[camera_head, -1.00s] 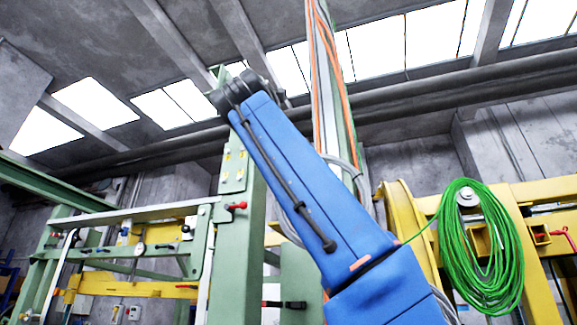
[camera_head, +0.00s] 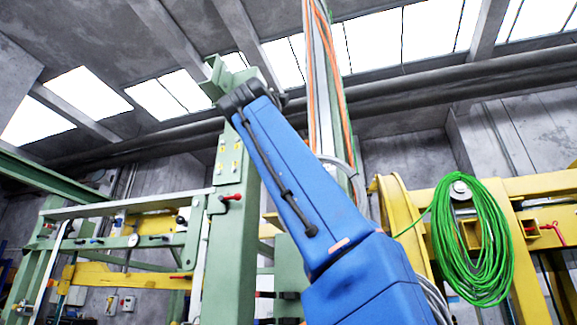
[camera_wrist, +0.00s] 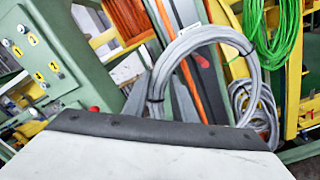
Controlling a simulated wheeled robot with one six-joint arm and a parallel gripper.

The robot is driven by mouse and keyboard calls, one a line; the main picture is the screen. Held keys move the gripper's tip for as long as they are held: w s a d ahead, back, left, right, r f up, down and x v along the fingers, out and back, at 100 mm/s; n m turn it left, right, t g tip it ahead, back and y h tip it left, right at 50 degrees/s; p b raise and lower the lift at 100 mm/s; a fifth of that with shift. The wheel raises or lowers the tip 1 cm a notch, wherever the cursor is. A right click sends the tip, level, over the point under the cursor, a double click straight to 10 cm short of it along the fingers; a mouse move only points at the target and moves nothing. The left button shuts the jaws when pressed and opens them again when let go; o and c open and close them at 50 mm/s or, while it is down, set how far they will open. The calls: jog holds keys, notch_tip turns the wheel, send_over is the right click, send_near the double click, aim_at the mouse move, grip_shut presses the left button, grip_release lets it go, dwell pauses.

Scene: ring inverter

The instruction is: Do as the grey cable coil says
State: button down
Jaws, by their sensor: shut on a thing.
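A grey cable coil (camera_wrist: 203,36) with dark ties fills the middle of the wrist view. Its left side passes at my gripper (camera_wrist: 160,98), whose grey fingers are shut on it. The contact itself is partly hidden by the white and black part of my wrist. Part of a grey loop (camera_head: 352,172) also shows behind my blue arm in the head view. My gripper is hidden in that view. Any writing on the coil cannot be read.
More grey cable (camera_wrist: 262,112) hangs behind the held coil. A green cable coil (camera_head: 474,245) hangs from a yellow frame (camera_head: 540,188) at right. A green post (camera_head: 232,230) with switches stands left of my arm. Orange cables (camera_head: 330,60) run up a tall column behind.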

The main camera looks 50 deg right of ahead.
jog(key=shift+x, duration=0.95)
jog(key=shift+w+d+f, duration=0.15)
jog(key=shift+d+f, duration=0.15)
jog(key=shift+d, duration=0.35)
jog(key=c, duration=1.4)
grip_release()
jog(key=shift+w+f, duration=0.1)
jog(key=shift+a, duration=0.15)
jog(key=shift+v, duration=8.6)
